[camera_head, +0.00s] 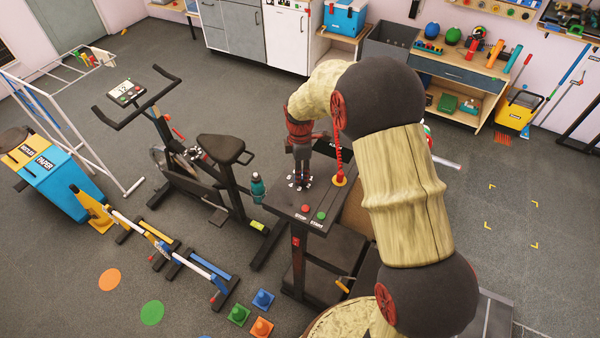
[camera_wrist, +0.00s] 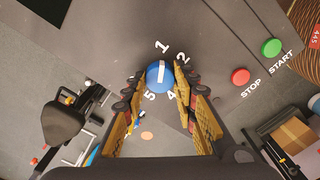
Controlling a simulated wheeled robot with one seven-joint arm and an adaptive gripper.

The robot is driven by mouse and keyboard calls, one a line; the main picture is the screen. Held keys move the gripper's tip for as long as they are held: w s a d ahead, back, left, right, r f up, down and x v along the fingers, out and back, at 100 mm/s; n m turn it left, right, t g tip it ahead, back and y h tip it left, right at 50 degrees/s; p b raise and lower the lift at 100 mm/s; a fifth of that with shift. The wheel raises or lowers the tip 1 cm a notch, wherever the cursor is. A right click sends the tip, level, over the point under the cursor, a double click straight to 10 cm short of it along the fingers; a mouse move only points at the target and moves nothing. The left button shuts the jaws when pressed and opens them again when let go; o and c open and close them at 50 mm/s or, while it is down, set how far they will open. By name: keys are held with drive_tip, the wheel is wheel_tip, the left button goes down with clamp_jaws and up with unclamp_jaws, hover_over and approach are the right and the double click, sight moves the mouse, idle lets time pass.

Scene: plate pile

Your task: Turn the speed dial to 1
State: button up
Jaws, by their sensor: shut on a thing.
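The speed dial (camera_wrist: 160,75) is a round blue knob with a white stripe on the console top. In the wrist view the stripe points up toward the printed 1 (camera_wrist: 162,46). The 2 is to the upper right, and the 4 and 5 are below; the 3 is hidden. My gripper (camera_wrist: 158,82) has a finger on each side of the dial and is shut on it. In the head view my gripper (camera_head: 301,168) reaches down to the console (camera_head: 286,208) and hides the dial; several white number marks show around it.
A red STOP button (camera_wrist: 240,76) and a green START button (camera_wrist: 271,47) sit beside the dial. A red coiled cord (camera_head: 339,160) rises near my arm. An exercise bike (camera_head: 222,150) stands left of the console. Floor at the right is mostly clear.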

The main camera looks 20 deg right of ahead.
drive_tip(key=shift+r+n, duration=0.1)
drive_tip(key=shift+n, duration=0.5)
drive_tip(key=o, duration=1.2)
drive_tip(key=shift+c, duration=0.2)
wheel_tip(320, 180, up, 12)
idle(0.3)
